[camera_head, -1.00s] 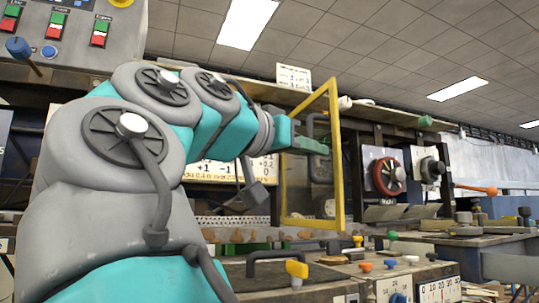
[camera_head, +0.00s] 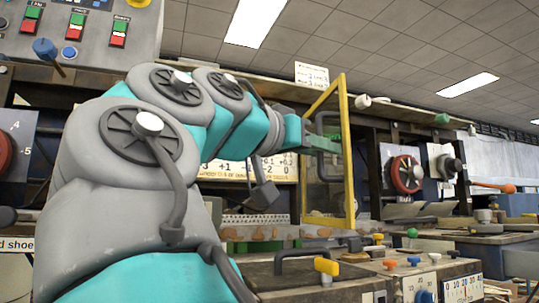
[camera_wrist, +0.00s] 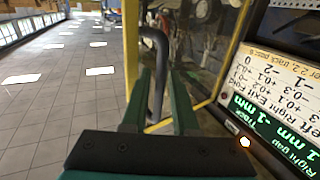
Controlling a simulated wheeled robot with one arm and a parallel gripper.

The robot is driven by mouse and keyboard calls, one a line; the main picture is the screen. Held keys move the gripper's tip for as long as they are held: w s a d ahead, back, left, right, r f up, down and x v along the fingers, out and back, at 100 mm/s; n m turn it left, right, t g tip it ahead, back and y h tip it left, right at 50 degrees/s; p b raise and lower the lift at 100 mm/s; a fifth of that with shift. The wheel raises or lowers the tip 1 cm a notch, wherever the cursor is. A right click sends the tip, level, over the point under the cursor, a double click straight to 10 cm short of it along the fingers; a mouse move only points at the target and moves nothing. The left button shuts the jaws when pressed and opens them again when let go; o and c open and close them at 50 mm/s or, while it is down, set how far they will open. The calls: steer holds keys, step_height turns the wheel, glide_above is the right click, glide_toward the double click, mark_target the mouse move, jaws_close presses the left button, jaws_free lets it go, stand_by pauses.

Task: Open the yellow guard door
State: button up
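The yellow guard door (camera_head: 349,160) is a yellow frame with a see-through panel. In the head view its right post looks taller and nearer than its left one, so it stands at an angle, swung outward. A dark bent handle (camera_head: 321,165) is on it. My gripper (camera_head: 328,144) with green fingers reaches the handle from the left. In the wrist view the handle (camera_wrist: 161,48) passes between the fingers of my gripper (camera_wrist: 159,74), which are apart, with a gap visible on the right side. The door frame (camera_wrist: 131,45) also shows there. Whether a finger touches the handle is unclear.
A red handwheel (camera_head: 406,174) stands right of the door. A bench with a yellow knob (camera_head: 326,266) and a dark bar handle is below. Open floor (camera_wrist: 60,105) shows at left in the wrist view.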

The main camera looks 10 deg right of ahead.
steer(key=shift+a, duration=0.1)
steer(key=v, duration=0.7)
steer(key=shift+s+a, duration=0.25)
steer(key=shift+d+f, duration=0.1)
